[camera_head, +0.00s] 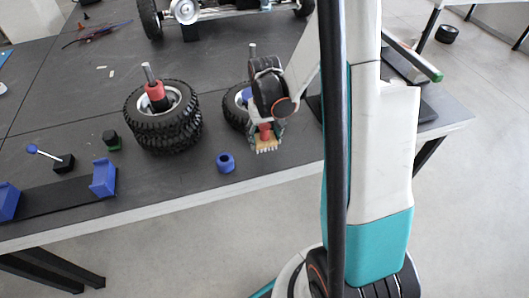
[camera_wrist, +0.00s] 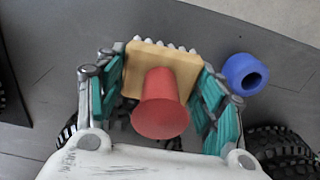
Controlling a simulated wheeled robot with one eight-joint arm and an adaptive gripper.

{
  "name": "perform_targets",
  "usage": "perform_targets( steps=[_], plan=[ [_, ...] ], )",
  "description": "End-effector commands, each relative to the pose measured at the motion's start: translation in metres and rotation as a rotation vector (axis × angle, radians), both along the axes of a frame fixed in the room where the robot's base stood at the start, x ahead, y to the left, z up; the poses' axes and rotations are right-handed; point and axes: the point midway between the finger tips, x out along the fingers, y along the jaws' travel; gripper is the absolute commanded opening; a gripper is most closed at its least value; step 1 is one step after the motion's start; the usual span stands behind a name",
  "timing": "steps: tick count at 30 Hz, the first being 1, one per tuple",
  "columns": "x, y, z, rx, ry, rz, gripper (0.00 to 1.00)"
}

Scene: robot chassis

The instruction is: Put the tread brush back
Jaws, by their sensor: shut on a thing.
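The tread brush has a tan block with pale bristles and a red tapered handle. In the wrist view the brush (camera_wrist: 160,108) sits between the teal pads of my gripper (camera_wrist: 161,80), which is shut on it. In the head view my gripper (camera_head: 265,130) holds the brush (camera_head: 267,147) bristles down near the table's front edge. I cannot tell whether the bristles touch the table. A blue ring (camera_head: 225,162) stands on the table just left of the brush; it also shows right of the brush in the wrist view (camera_wrist: 244,74).
Stacked black tyres (camera_head: 164,135) with a red-collared tool stand left of my gripper; another tyre (camera_head: 233,112) is partly hidden behind it. A black strip with blue end blocks (camera_head: 103,178) lies at front left. A chassis (camera_head: 225,12) is at the back. Bare table (camera_head: 190,188) lies along the front.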

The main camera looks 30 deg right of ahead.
Motion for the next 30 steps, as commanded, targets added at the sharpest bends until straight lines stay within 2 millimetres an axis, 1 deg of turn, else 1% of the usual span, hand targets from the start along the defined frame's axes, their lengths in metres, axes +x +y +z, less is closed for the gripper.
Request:
perform_targets(
  steps=[1,3,8,16,18,25,29,30],
  plan=[
    [0.000,0.000,-0.009,0.000,0.000,0.000,0.24],
    [0.000,0.000,-0.015,0.000,0.000,0.000,0.24],
    [0.000,0.000,-0.022,0.000,0.000,0.000,0.24],
    [0.000,0.000,-0.058,0.000,0.000,0.000,0.24],
    [0.000,0.000,-0.061,0.000,0.000,0.000,0.24],
    [0.000,0.000,-0.060,0.000,0.000,0.000,0.24],
    [0.000,0.000,-0.064,0.000,0.000,0.000,0.24],
    [0.000,0.000,-0.063,0.000,0.000,0.000,0.71]
  ],
)
